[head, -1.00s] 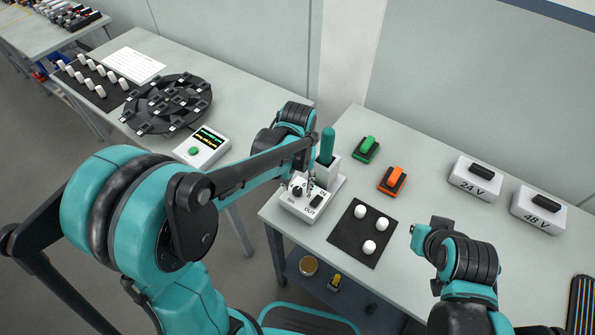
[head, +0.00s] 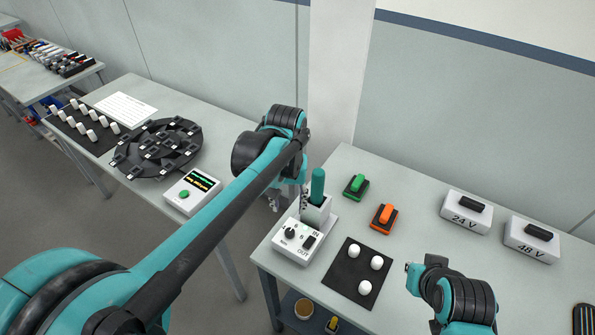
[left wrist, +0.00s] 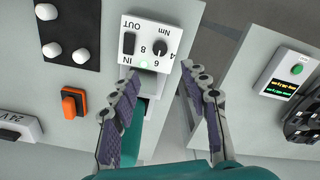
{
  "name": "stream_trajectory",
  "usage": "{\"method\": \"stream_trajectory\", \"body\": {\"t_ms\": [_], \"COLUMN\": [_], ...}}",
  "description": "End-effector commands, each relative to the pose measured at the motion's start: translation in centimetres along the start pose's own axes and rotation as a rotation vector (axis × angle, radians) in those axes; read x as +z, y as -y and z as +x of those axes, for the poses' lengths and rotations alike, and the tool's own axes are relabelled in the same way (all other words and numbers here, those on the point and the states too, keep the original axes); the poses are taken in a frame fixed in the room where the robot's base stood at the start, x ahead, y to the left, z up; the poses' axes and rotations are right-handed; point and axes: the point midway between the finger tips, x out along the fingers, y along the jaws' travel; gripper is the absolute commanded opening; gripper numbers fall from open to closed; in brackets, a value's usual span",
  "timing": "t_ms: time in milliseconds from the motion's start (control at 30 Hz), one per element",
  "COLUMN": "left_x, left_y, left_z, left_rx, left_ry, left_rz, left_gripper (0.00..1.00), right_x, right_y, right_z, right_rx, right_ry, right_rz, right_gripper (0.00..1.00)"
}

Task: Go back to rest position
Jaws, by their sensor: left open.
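My left gripper (head: 289,203) is open and empty, over the near left edge of the right-hand table, beside a teal-handled tool (head: 318,186). The tool stands upright in the holder of a white dial box (head: 293,246) marked IN, OUT and Nm. In the left wrist view, the open fingers (left wrist: 160,76) are spread apart, with the box (left wrist: 148,42) ahead of them and a teal shape beside the left finger. My right arm's wrist shows at the lower right in the head view; its fingers cannot be made out.
Green (head: 356,187) and orange (head: 383,217) switches, a black mat (head: 346,262) with white knobs, and 24 V (head: 466,219) and 48 V (head: 532,246) boxes occupy the right table. The left table holds a black round fixture (head: 157,149) and a display box (head: 192,190). A gap separates the tables.

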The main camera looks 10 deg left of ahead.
Motion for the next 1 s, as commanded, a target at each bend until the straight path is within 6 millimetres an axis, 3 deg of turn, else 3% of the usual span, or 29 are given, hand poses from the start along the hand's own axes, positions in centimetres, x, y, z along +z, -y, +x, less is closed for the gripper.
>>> {"method": "stream_trajectory", "body": {"t_ms": [267, 500, 700, 1000], "left_x": [0.7, 4.7, 8.1, 10.1], "left_y": [0.4, 2.8, 4.8, 5.9], "left_z": [-0.2, -0.7, 0.2, 1.6], "left_rx": [0.006, 0.036, 0.042, 0.031], "left_ry": [-0.026, -0.238, -0.453, -0.615], "left_rz": [0.003, 0.035, 0.07, 0.095], "left_gripper": [0.46, 0.46, 0.46, 0.46], "right_x": [0.0, 0.0, 0.0, 0.0], "right_y": [0.0, 0.0, 0.0, 0.0], "right_z": [0.0, 0.0, 0.0, 0.0], "right_rx": [0.0, 0.0, 0.0, 0.0], "right_ry": [0.0, 0.0, 0.0, 0.0], "right_rz": [0.0, 0.0, 0.0, 0.0], "right_gripper": [0.0, 0.0, 0.0, 0.0]}}
